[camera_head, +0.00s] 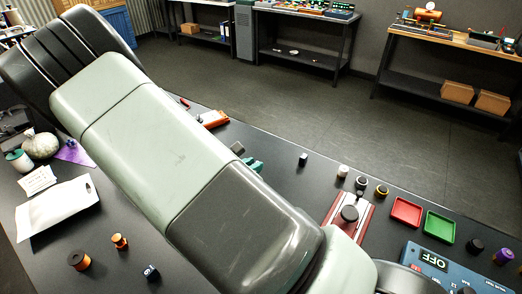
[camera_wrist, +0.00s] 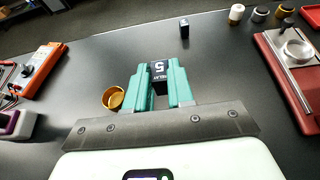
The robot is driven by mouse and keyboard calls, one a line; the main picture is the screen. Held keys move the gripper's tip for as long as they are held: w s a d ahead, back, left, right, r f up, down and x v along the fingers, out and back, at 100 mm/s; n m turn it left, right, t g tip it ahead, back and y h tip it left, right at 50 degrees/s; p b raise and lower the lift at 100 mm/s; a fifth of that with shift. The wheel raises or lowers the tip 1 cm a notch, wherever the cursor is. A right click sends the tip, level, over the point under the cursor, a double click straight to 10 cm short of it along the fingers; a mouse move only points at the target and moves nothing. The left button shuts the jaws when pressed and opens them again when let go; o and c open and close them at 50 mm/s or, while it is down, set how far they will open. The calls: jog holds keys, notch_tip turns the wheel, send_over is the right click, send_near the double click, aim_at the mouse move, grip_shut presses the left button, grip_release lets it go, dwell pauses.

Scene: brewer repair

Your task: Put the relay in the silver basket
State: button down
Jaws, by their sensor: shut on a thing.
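My gripper (camera_wrist: 160,82) has teal fingers and is shut on a black relay (camera_wrist: 158,70) with a white "5" and "RELAY" on it. It holds the relay over the dark table. In the head view my arm hides most of the gripper, and only a teal part (camera_head: 252,165) shows. A silver round cup (camera_wrist: 298,52), possibly the silver basket, sits on a red-based stand (camera_wrist: 273,62) at the right of the wrist view. A gold round cup (camera_wrist: 113,97) is just left of the fingers.
An orange meter (camera_wrist: 42,70) lies at the left. A small dark block (camera_wrist: 184,28) and several small cylinders stand beyond the gripper. Red (camera_head: 406,212) and green (camera_head: 439,227) trays and a blue box marked OFF (camera_head: 428,258) are at the right. The table between gripper and red stand is clear.

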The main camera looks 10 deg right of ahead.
jog(key=s+a+r, duration=0.1)
jog(key=s+a, duration=0.1)
jog(key=s, duration=0.5)
jog(key=shift+s+f, duration=0.15)
jog(key=shift+f, duration=1.85)
jog(key=shift+s+f, duration=0.1)
jog(key=shift+f, duration=1.9)
jog(key=c, duration=0.9)
grip_release()
notch_tip(320, 180, up, 7)
